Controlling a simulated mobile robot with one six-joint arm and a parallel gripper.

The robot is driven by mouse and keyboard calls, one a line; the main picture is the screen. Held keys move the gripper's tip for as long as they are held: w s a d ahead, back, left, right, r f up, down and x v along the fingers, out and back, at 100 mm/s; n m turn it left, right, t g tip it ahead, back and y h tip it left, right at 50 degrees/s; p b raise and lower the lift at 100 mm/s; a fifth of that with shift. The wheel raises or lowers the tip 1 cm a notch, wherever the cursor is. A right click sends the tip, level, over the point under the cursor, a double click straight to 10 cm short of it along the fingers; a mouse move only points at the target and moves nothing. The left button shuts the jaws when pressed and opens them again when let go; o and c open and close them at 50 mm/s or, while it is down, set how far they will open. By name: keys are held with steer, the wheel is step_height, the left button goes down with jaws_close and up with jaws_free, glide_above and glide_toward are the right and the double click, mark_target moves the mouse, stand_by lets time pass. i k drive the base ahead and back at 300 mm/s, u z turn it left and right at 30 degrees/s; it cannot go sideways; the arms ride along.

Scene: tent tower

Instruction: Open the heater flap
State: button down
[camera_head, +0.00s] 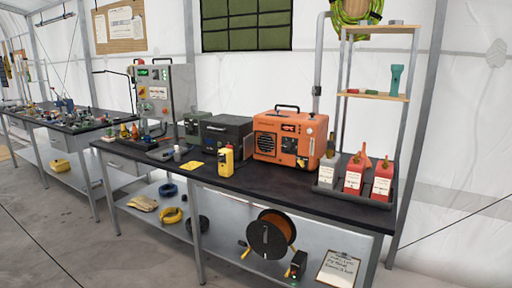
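An orange boxy unit (287,137), which looks like the heater, stands on the black-topped workbench (250,186). I cannot make out a separate flap or whether one is open or shut. My gripper is not in this view.
A yellow device (226,160) stands in front of a black case (226,133) left of the orange unit. Red bottles (382,180) stand in a tray at right, under a shelf rack (380,96). A grey control panel (166,90) is farther left. The floor (75,240) in front is clear.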

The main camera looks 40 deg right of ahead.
mark_target(248, 147)
steer(key=u, duration=0.1)
steer(key=i, duration=0.9)
steer(key=z, duration=0.05)
